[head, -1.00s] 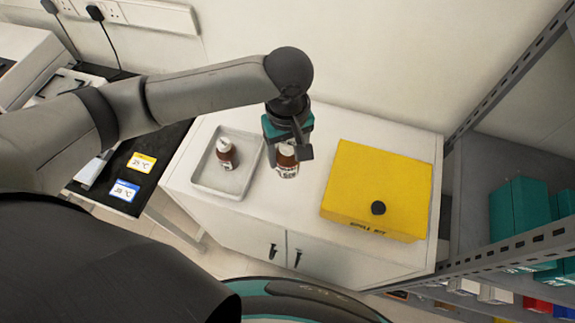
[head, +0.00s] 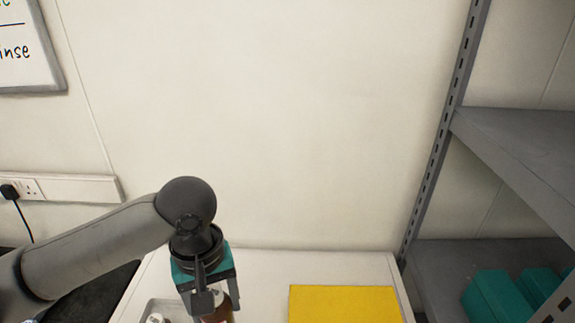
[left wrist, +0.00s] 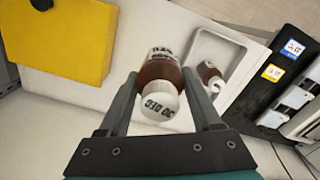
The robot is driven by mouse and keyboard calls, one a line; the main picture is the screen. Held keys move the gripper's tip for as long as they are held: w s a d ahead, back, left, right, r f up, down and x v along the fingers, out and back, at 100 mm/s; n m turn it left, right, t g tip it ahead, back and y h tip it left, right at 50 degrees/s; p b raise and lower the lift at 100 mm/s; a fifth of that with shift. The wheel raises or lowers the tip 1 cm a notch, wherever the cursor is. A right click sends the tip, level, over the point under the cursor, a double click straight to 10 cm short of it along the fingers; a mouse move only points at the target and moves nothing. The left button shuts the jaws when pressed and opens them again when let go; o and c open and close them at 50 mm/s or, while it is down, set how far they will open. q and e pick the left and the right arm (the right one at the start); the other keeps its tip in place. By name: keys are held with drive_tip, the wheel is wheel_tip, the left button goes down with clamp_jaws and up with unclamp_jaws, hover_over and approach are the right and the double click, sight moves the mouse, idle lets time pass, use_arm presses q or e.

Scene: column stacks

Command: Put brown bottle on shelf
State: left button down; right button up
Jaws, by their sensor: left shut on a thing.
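My left gripper (head: 210,298) is shut on a brown bottle (head: 222,309) with a white cap and white label, at the bottom of the head view. In the left wrist view the held brown bottle (left wrist: 159,82) sits between the two fingers of the left gripper (left wrist: 160,92), cap toward the camera. The grey shelf unit (head: 515,150) is at the right of the head view. My right gripper is not in view.
A yellow box (head: 343,304) is on the white cabinet top (head: 262,268), right of the held bottle. Teal boxes (head: 497,297) fill part of the lower shelf (head: 440,258). The upper shelf's visible part is bare. A wall (head: 270,110) closes the back.

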use_arm(q)
drive_tip(key=a+f+m+b, duration=0.1)
drive_tip(key=f+m+b, duration=0.1)
drive_tip(key=b, duration=0.2)
drive_tip(key=a+f+m+b, duration=0.2)
drive_tip(key=b, duration=0.3)
drive_tip(key=shift+s+a+m, duration=0.25)
drive_tip(key=shift+s+m, duration=0.05)
drive_tip(key=shift+s, duration=0.1)
drive_tip(key=shift+d, duration=0.1)
